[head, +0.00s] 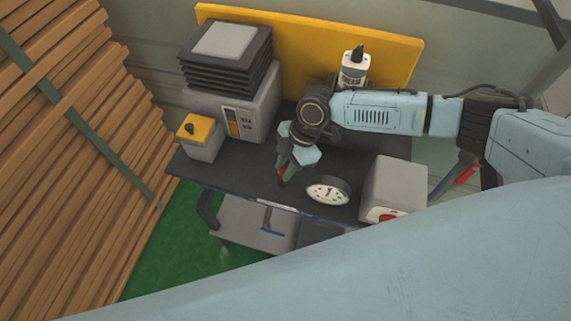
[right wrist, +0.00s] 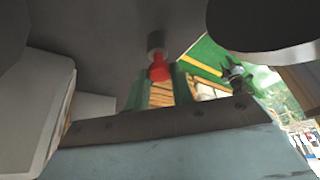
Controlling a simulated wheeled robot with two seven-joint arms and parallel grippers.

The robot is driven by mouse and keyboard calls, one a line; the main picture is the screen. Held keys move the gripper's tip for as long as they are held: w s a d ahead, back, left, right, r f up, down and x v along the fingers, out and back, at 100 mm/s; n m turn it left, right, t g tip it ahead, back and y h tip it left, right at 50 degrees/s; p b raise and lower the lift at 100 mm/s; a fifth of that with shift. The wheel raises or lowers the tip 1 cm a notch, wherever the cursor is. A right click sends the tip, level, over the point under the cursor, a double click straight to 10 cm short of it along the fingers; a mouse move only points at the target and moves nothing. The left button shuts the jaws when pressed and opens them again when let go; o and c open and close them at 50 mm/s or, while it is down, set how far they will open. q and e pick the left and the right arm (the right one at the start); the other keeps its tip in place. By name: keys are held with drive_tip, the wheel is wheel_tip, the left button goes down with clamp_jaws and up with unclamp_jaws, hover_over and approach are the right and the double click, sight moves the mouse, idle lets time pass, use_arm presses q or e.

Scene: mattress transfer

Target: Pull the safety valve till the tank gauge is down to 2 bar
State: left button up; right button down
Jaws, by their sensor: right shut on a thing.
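The safety valve shows as a red knob on a short grey stem (right wrist: 159,68) in the right wrist view. A bit of red also shows at my right gripper (head: 284,178) in the head view. My right gripper is shut on the red knob, with its dark green fingers (right wrist: 158,84) on either side of it. The round white gauge (head: 328,191) lies just right of the gripper, near the bench's front edge. Its dial has red and dark marks, but the needle's reading is too small to tell. My left gripper is not in view.
The dark bench (head: 235,165) carries a grey box with a red part (head: 393,187) right of the gauge, a machine under stacked black trays (head: 248,105), a small yellow-topped box (head: 199,137) and a white bottle (head: 353,70). Stacked wooden planks (head: 75,190) stand at left.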

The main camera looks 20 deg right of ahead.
drive_tip(key=shift+r, duration=0.1)
drive_tip(key=shift+r+p, duration=0.75)
drive_tip(key=shift+r, duration=0.05)
drive_tip(key=shift+f, duration=0.1)
drive_tip(key=c, duration=1.2)
unclamp_jaws()
drive_tip(key=b+v, duration=0.1)
drive_tip(key=v, duration=1.2)
drive_tip(key=shift+d, duration=0.1)
